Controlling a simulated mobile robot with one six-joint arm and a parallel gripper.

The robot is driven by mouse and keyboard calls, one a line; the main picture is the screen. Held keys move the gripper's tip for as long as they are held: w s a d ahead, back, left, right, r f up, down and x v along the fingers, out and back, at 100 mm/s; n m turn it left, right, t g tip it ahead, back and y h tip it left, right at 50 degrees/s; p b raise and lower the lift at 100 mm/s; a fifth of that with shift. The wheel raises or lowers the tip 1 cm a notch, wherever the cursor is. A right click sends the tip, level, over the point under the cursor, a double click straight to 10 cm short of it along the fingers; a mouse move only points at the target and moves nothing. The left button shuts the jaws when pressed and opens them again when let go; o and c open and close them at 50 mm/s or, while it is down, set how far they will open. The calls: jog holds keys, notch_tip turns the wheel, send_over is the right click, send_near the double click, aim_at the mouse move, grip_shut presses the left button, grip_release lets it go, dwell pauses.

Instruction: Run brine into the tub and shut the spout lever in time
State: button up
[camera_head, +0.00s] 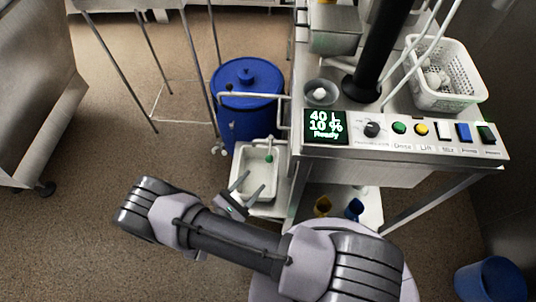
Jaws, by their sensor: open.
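A white tub (276,207) sits low at the left side of the steel machine. A small green tip (269,157) shows at the tub's far part; I cannot tell whether it is the spout lever. A pale pipe (252,96) runs left from the machine above the tub and in front of a blue barrel. My gripper (255,180) is open, its two fingers apart and empty, over the tub in this view. I cannot tell its height above it. No brine stream is visible. My arm hides part of the area in front of the tub.
The machine's panel display (325,127) reads 40 L, 10 %, Ready, beside a knob (372,129) and coloured buttons. A blue lidded barrel (247,78) stands behind the tub. A white perforated basket (440,78) is on the machine top. A blue bucket (491,279) stands lower right.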

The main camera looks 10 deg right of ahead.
aim_at(269, 159)
notch_tip(269, 159, down, 8)
jog(key=s+n+t+y, duration=0.3)
jog(key=n+t+y, duration=0.1)
jog(key=n+t, duration=0.15)
jog(key=shift+n+g, duration=0.35)
jog(key=shift+n, duration=0.1)
jog(key=b+x, duration=0.1)
jog(key=x, duration=0.5)
jog(key=b+x, duration=0.1)
jog(key=x, duration=0.4)
jog(key=f+b+x, duration=0.1)
jog(key=x, duration=0.5)
jog(key=shift+w+d, duration=0.2)
jog(key=shift+d, duration=0.15)
jog(key=shift+r, duration=0.1)
grip_shut()
